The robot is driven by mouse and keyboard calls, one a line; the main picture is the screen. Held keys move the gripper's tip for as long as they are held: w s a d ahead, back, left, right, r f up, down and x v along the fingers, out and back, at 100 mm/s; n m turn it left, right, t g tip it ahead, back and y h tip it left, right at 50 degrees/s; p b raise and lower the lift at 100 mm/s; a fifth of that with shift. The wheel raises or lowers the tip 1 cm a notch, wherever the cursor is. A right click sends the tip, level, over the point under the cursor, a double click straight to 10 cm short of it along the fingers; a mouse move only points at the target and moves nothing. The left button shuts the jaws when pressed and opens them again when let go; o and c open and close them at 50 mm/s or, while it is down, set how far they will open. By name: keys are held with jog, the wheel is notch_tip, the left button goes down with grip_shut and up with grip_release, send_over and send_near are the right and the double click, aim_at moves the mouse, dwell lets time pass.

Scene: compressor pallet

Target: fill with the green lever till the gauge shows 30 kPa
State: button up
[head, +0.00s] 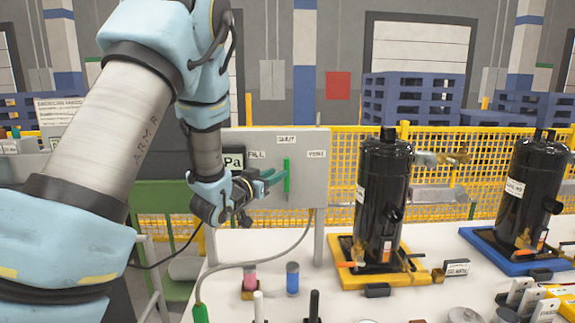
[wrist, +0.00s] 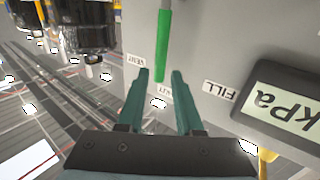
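The green lever (head: 287,175) stands upright on the grey panel (head: 305,197), pointing at the SHUT label (head: 286,139). FILL is to its left and VENT to its right. My gripper (head: 272,178) is just left of the lever in the head view, fingers towards the panel. In the wrist view, which is turned over, the green lever (wrist: 163,45) has its end by the tips of my open gripper (wrist: 160,76). I cannot tell whether they touch. The gauge (wrist: 275,110) shows only "kPa" there; its digits are out of view. My arm partly hides it in the head view.
Black compressors (head: 383,195) stand on a yellow tray (head: 350,276) and a blue tray (head: 490,250) to the right. A grey hose (head: 265,262) runs below the panel. A yellow mesh fence (head: 340,165) is behind. Small parts clutter the table front.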

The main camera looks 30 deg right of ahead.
aim_at(287, 178)
jog(key=p+x, duration=0.2)
jog(key=x, duration=0.4)
jog(key=shift+w+d, duration=0.15)
grip_shut()
dwell(1.3)
